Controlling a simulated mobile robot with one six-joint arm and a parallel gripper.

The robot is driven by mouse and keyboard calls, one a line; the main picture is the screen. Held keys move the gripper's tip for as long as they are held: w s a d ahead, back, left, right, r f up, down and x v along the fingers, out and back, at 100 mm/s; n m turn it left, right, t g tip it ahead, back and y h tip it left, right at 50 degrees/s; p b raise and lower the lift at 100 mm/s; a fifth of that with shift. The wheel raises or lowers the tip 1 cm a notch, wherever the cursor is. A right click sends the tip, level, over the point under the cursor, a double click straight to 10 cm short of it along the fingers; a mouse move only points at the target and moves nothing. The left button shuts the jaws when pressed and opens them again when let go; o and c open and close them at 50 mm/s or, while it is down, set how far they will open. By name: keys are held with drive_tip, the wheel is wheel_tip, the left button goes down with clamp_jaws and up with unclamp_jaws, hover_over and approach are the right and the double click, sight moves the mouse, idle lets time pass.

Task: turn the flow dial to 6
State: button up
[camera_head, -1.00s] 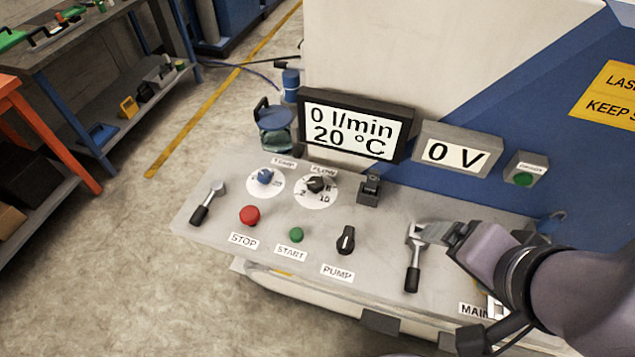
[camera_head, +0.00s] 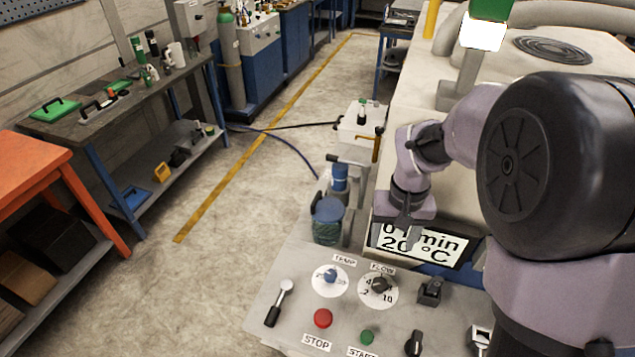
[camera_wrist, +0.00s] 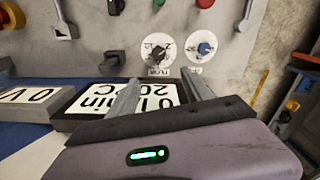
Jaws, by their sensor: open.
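The flow dial (camera_head: 379,285) is a black knob on a round white scale under the FLOW label, on the grey sloping panel. It also shows in the wrist view (camera_wrist: 157,52), upside down, ahead of my fingertips. Which number its pointer meets is too small to tell. My gripper (camera_head: 408,240) is above and behind the dial, in front of the display, pointing down. In the wrist view its two fingers (camera_wrist: 160,80) are spread apart with nothing between them. The display (camera_head: 432,246) is partly hidden by my gripper; 20 °C is partly readable.
The blue temperature dial (camera_head: 330,277) sits close left of the flow dial. A red stop button (camera_head: 323,318), a green start button (camera_head: 367,337), a black pump knob (camera_head: 414,343) and a lever (camera_head: 279,302) surround it. A small black switch (camera_head: 431,290) stands to its right.

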sight(380, 283)
wheel_tip(380, 283, down, 18)
drive_tip(key=b, duration=0.4)
drive_tip(key=shift+w+d+f+b, duration=0.1)
drive_tip(key=shift+d+f+b, duration=0.1)
drive_tip(key=shift+b, duration=0.2)
drive_tip(key=shift+a, duration=0.1)
clamp_jaws()
